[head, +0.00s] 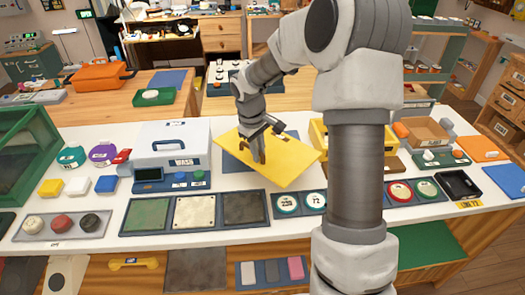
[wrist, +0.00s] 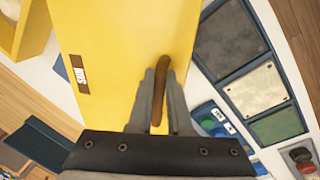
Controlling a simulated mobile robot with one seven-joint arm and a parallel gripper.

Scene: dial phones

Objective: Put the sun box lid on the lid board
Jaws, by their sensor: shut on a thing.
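The sun box lid (head: 280,165) is a flat yellow panel. In the wrist view the lid (wrist: 110,50) bears a "SUN" label (wrist: 80,78) and a brown handle (wrist: 161,110). My gripper (head: 261,155) is shut on this handle; the fingers (wrist: 160,75) sit on either side of it. The lid is tilted in the head view, over a flat blue-grey board (head: 233,162), which may be the lid board. The lid hides most of that board, and I cannot tell whether they touch. A yellow open box (head: 319,137) stands to the right, partly behind my arm.
A white device (head: 168,145) stands close left of the lid. In front lie a tray of three panels (head: 187,229) and round numbered dials (head: 287,203). A black tray (head: 459,184) and an orange panel (head: 478,148) are on the right. My arm hides part of the counter.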

